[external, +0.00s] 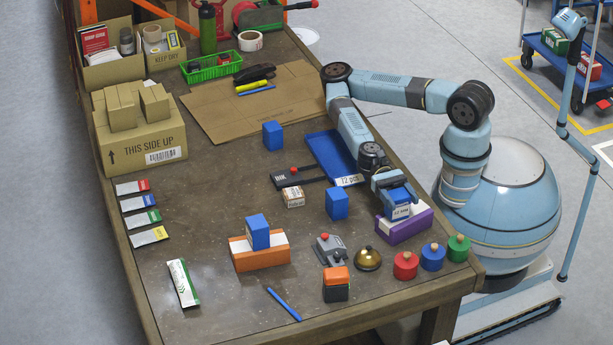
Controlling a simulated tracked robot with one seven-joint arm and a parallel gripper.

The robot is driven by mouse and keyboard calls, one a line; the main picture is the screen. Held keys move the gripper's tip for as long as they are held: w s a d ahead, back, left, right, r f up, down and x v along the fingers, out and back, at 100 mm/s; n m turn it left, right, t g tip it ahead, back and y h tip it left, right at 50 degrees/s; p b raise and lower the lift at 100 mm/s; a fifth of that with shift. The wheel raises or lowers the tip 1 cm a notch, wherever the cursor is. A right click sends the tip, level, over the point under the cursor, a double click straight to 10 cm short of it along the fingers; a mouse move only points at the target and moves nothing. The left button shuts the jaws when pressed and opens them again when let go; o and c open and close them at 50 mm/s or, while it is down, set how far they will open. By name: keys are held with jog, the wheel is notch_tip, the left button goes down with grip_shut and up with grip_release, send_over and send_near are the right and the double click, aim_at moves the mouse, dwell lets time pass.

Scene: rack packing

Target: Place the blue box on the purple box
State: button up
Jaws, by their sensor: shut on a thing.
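My gripper (393,186) points down at the right side of the table and is shut on a blue box (401,199). The gripper covers part of this box. The purple box (405,230), with a white band on top, lies directly below it. The held box's lower end is at the purple box's top; I cannot tell whether they touch. Other blue boxes stand apart: one on the table (337,203), one farther back (273,136), and one upright on an orange box (257,232).
A blue tray (325,146) lies left of my arm. A grey device (329,250), a brass bell (368,259), an orange-and-black stamp (336,284) and red, blue and green knobbed weights (432,257) stand near the front. Cartons (145,135) fill the back left.

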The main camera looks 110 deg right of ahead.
jog(key=shift+f, duration=0.2)
jog(key=o, duration=1.1)
jog(key=shift+o, duration=0.2)
jog(key=d, duration=1.2)
